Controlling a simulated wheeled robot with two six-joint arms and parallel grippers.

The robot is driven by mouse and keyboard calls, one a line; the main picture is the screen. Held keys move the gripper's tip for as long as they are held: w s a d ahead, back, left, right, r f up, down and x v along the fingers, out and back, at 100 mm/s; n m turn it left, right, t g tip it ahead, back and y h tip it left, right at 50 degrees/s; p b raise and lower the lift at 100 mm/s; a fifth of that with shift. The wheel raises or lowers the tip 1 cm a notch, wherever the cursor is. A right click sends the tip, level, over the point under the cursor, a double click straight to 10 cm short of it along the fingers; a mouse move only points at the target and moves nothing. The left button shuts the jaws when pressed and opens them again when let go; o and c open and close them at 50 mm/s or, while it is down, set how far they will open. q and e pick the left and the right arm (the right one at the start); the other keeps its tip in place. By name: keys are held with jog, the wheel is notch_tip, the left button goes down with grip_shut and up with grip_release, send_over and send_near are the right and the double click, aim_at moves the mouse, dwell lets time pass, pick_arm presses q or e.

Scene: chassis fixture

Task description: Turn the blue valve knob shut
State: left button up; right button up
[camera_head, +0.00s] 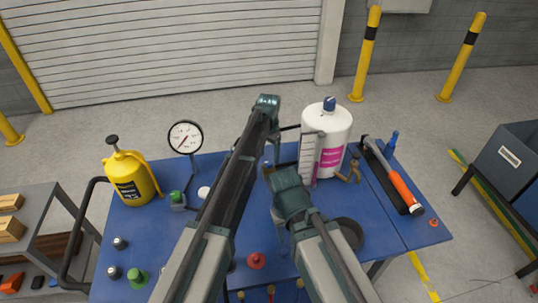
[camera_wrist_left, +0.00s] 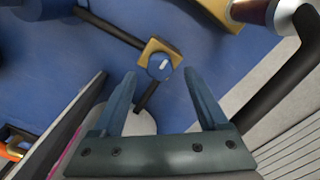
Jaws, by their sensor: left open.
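The blue valve knob (camera_wrist_left: 159,67) is round with a short white mark on its top. It sits on a square brass-coloured body with dark pipes running from it, in the upper middle of the left wrist view. My left gripper (camera_wrist_left: 160,76) is open, with one finger on each side of the knob in that view. The fingers show no clear contact with it. In the head view my arms cover the middle of the blue table, and I cannot make out the knob there. My right arm's fingers do not show.
A white tank (camera_head: 337,132) with a pink label stands on the blue table (camera_head: 130,222). A pressure gauge (camera_head: 185,137) and a yellow sprayer (camera_head: 131,178) stand to the left. An orange-handled hammer (camera_head: 399,182) lies at the right. Small red and green parts lie in front.

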aim_at(269, 161)
pick_arm(q)
notch_tip(269, 161, up, 11)
jog(key=p, duration=1)
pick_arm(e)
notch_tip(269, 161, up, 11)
pick_arm(q)
jog(key=s+a+n, duration=0.4)
jog(key=s+a, duration=0.5)
jog(key=s, duration=0.5)
jog(key=s+a+n, duration=0.4)
jog(key=s+a, duration=0.4)
jog(key=s, duration=0.7)
jog(key=s+d+f+m+y+b, duration=0.1)
jog(key=s+d+f+m+b, duration=0.2)
jog(key=d+f+b, duration=0.7)
jog(key=shift+s+d+f+m, duration=0.15)
jog(key=shift+s+d+m, duration=0.2)
jog(key=shift+s, duration=0.35)
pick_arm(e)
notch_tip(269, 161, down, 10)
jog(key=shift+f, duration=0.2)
